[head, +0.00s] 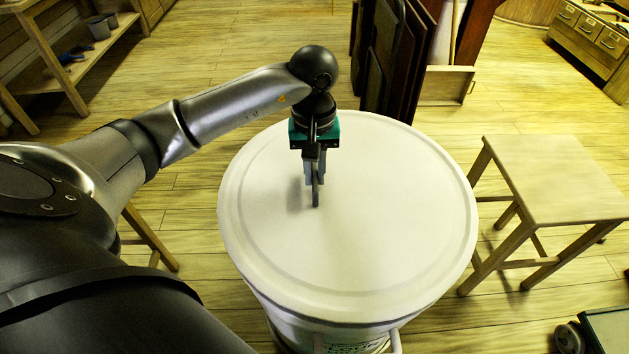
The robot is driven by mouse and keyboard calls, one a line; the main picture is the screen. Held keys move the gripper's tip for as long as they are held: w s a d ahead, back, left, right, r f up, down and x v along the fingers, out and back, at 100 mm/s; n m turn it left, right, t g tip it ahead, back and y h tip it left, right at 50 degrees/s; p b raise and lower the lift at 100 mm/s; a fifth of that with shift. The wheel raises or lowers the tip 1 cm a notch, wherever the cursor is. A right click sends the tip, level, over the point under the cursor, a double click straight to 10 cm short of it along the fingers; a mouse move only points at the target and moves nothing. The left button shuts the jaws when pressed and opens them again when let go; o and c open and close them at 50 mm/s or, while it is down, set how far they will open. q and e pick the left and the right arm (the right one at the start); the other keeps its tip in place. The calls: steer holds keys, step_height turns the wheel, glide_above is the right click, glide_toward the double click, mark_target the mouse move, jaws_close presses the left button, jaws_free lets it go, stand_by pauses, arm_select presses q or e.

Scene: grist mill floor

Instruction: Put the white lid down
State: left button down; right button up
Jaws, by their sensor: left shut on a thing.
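The white lid (390,230) is a large round disc with a raised rim, in the middle of the head view. It covers the top of a white bin (300,330) with green lettering on its front, partly cut off by the lower edge. A dark line shows under the lid's front edge; I cannot tell whether the lid rests on the bin or is slightly above it. My left gripper (315,190) points down at the lid's middle and is shut on its handle, which the fingers mostly hide. My right gripper is not in view.
A wooden stool (555,180) stands close on the right. Dark upright panels (395,60) and a small wooden box (446,86) stand behind the bin. A wooden shelf (60,70) is at the far left, drawers (590,35) at the far right. Plank floor lies open between them.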

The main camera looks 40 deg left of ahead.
arm_select(q)
steer(key=shift+f, duration=1.1)
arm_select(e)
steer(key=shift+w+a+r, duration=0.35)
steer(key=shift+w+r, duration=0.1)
arm_select(q)
steer(key=shift+f+b, duration=0.1)
steer(key=shift+b, duration=0.25)
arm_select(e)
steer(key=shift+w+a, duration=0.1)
arm_select(q)
steer(key=shift+f, duration=0.15)
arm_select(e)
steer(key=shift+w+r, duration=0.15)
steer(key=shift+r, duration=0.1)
arm_select(q)
steer(key=c, duration=1.3)
jaws_free()
steer(key=o, duration=0.4)
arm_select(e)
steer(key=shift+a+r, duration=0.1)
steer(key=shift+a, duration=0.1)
